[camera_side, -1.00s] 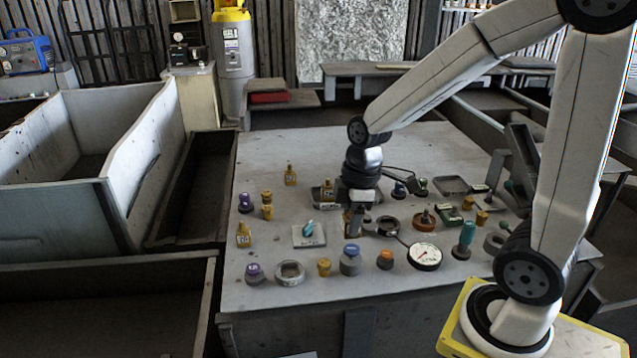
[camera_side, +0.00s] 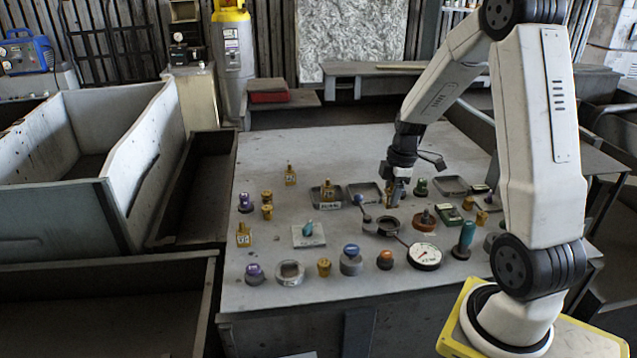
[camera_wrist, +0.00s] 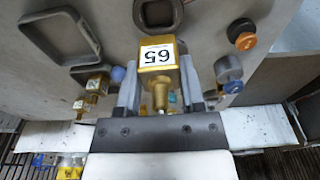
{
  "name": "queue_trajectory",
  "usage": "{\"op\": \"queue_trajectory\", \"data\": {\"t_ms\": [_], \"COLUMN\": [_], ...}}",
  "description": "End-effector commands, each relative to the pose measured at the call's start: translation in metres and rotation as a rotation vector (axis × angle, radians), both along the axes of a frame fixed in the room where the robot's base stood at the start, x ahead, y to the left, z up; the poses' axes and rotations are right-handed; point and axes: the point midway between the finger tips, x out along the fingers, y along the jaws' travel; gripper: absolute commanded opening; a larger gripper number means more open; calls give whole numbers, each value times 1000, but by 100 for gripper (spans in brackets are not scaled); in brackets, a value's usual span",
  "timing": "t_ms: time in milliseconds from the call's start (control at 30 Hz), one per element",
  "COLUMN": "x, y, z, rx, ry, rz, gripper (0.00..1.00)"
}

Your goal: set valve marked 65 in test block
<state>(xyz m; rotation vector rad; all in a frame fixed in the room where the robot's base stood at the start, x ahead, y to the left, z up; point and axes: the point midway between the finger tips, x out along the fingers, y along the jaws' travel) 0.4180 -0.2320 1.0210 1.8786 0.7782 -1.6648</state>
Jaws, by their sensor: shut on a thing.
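My gripper (camera_side: 393,203) is shut on a yellow valve (camera_side: 387,210). In the wrist view, the valve (camera_wrist: 158,58) sits between the fingers of my gripper (camera_wrist: 158,95), with its white label reading 65 towards the camera. A dark block with an opening (camera_side: 388,226), which appears to be the test block, stands close below and in front of the gripper in the side view. The block also shows at the top of the wrist view (camera_wrist: 140,14), apart from the valve in the picture. The valve's lower end is hidden.
A dial gauge (camera_side: 425,256) is joined to the block by a hose. A blue-ended lever (camera_side: 359,200) stands left of it. Several capped parts stand along the near edge.

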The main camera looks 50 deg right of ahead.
Motion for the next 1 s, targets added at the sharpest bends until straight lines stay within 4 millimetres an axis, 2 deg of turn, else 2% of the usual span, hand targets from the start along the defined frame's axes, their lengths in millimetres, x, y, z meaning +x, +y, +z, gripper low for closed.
{"op": "queue_trajectory", "data": {"t_ms": [367, 1000], "x": [0, 0], "y": [-2, -1], "z": [-4, -46], "rx": [1, 0], "ry": [-1, 0], "rz": [1, 0], "gripper": [0, 0]}}
